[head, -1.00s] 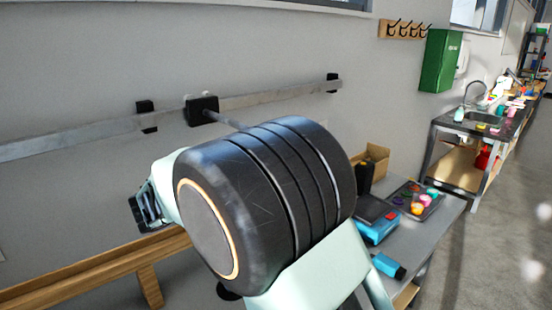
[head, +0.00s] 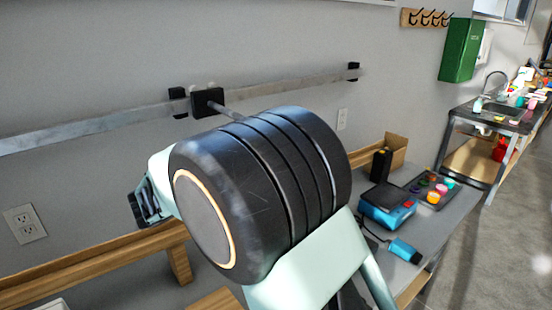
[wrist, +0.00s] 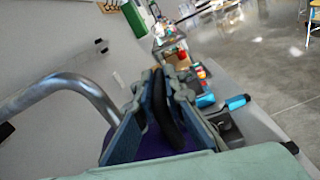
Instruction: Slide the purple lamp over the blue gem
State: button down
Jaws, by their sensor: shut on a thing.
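The lamp is mostly hidden. In the head view a black slider block (head: 208,102) sits on the wall rail (head: 270,88), close to the left bracket, and its rod runs behind my large dark arm joint. In the wrist view a bent metal tube (wrist: 75,85) comes in from the left, and a purple surface (wrist: 155,148), likely the purple lamp, shows low between my gripper's fingers. My gripper (wrist: 160,100) is shut on a dark part beside that purple surface. I cannot make out the blue gem in either view.
A grey table (head: 455,205) at the right holds a blue device (head: 388,207), a tray (head: 412,186) with several coloured pots, a black bottle (head: 381,164) and a cardboard box (head: 398,150). A wooden ledge (head: 100,262) runs at the lower left. The floor at the right is clear.

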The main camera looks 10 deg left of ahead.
jog(key=c, duration=2)
grip_release()
jog(key=v, duration=1.2)
